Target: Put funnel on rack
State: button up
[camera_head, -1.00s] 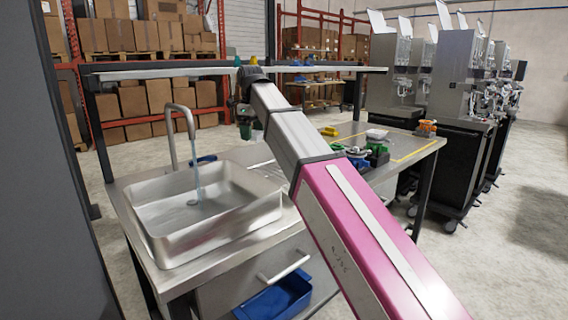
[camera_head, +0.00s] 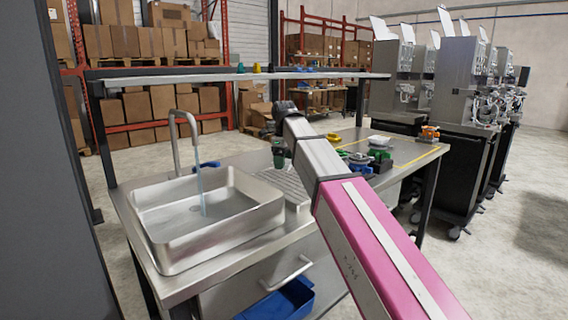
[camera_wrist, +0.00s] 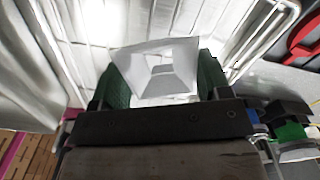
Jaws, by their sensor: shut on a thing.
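My gripper (camera_wrist: 160,88) is shut on a pale, square-mouthed funnel (camera_wrist: 155,72), gripped between its two green fingers in the wrist view. The ridged metal drain rack (camera_head: 282,184) lies right of the sink in the head view. My gripper (camera_head: 278,154) is low above the rack's far part there. In the wrist view, bright metal ridges fill the background behind the funnel. I cannot tell whether the funnel touches the rack. In the head view, the funnel cannot be made out.
The sink (camera_head: 205,215) on the left has water running from a tall faucet (camera_head: 184,135). An overhead shelf (camera_head: 200,76) carries small coloured items. Green and white items (camera_head: 378,158) stand on the table to the right. A blue bin (camera_head: 280,300) is below.

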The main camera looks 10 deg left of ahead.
jog(key=shift+f, duration=0.4)
jog(key=shift+f, duration=0.1)
jog(key=o, duration=1)
notch_tip(320, 180, up, 12)
jog(key=shift+r, duration=0.15)
